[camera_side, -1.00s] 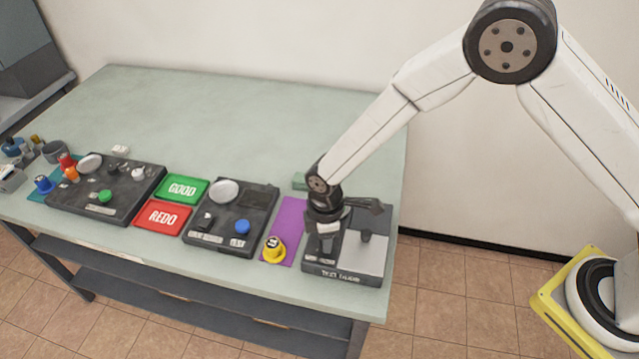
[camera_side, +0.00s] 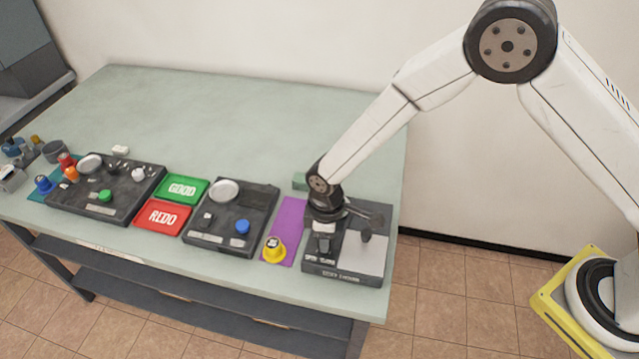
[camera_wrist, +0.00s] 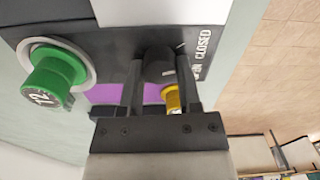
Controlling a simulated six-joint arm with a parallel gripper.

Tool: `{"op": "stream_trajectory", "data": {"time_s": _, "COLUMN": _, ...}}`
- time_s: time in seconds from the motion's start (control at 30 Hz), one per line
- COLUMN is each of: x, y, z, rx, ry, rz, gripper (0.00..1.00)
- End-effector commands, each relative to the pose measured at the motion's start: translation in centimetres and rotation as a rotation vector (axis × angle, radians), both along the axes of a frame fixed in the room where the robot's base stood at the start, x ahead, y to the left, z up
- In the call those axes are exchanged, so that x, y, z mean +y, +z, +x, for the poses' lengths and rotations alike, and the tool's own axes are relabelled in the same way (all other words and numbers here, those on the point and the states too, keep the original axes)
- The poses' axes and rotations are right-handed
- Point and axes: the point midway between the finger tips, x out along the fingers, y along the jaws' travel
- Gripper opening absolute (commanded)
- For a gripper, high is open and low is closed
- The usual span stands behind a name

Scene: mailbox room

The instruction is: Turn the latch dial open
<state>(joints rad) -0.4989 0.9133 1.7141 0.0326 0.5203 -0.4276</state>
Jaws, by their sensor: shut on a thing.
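The latch dial (camera_wrist: 158,66) is a dark knob on the dark panel, beside white lettering that reads CLOSED and a partly covered OPEN. In the wrist view my gripper (camera_wrist: 155,82) has one finger on each side of the dial and is shut on it. In the side view my gripper (camera_side: 323,236) points down at the left part of the dark box (camera_side: 340,274) at the table's right end. The dial cannot be made out there behind the gripper.
A green knob (camera_wrist: 55,75) in a pale ring sits left of the dial. A yellow knob (camera_side: 274,249) stands on a purple mat (camera_side: 290,216) left of the box. GOOD (camera_side: 181,190) and REDO (camera_side: 162,216) trays lie further left. The table's back is clear.

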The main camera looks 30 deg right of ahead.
Motion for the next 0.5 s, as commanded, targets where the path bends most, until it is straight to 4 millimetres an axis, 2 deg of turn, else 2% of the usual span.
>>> {"op": "stream_trajectory", "data": {"time_s": 0.5, "x": -0.14, "y": -0.01, "z": -0.10, "rx": 0.004, "ry": -0.492, "rz": -0.003, "gripper": 0.00}}
